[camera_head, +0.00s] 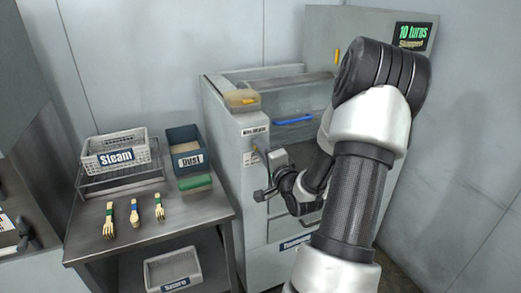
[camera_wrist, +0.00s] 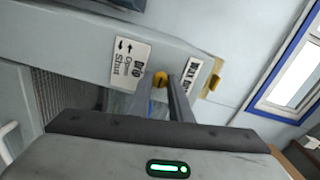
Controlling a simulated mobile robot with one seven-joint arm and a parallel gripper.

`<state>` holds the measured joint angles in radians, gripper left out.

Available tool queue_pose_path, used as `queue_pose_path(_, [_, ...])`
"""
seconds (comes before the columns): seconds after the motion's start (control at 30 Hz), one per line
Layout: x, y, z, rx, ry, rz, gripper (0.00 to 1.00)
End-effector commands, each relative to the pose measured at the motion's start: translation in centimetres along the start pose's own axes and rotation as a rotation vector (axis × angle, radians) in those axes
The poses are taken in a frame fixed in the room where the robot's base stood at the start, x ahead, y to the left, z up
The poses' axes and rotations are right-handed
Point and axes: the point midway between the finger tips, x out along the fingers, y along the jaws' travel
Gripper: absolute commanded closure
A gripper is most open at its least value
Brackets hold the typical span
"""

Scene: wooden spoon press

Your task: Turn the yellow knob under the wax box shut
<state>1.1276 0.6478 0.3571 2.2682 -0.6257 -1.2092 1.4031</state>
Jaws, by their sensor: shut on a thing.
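The yellow knob (camera_wrist: 160,78) shows in the wrist view on the grey machine face, between the tips of my two fingers. My gripper (camera_wrist: 159,86) is shut on it. A white label (camera_wrist: 130,65) beside the knob reads "Drip", "Open" and "Shut" with arrows. The knob's exact turn cannot be told. The wax box label (camera_wrist: 190,76) is on the knob's other side, close to the tan wax box (camera_wrist: 207,86). In the head view the wax box (camera_head: 241,99) sits on the machine's top corner. My gripper (camera_head: 262,160) is below it, and the knob is hidden there.
The grey machine (camera_head: 226,131) has a blue handle (camera_head: 293,119) on top and a "Stopped" display (camera_head: 411,36) behind. On the left, a metal table (camera_head: 150,232) carries a "Steam" basket (camera_head: 116,143), a "Dust" bin (camera_head: 184,137), a green block (camera_head: 195,182) and three wooden utensils (camera_head: 134,214).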

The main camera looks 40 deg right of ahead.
Motion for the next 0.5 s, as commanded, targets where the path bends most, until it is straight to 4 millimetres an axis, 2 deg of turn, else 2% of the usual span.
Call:
queue_pose_path(0.07, [0.09, -0.17, -0.06, -0.001, 0.001, -0.004, 1.0])
queue_pose_path(0.1, [0.09, -0.18, -0.07, -0.001, 0.001, -0.004, 0.78])
queue_pose_path(0.2, [0.07, -0.15, -0.05, -0.001, 0.001, -0.003, 0.63])
queue_pose_path(0.5, [-0.07, -0.05, -0.02, -0.001, 0.001, -0.001, 0.63])
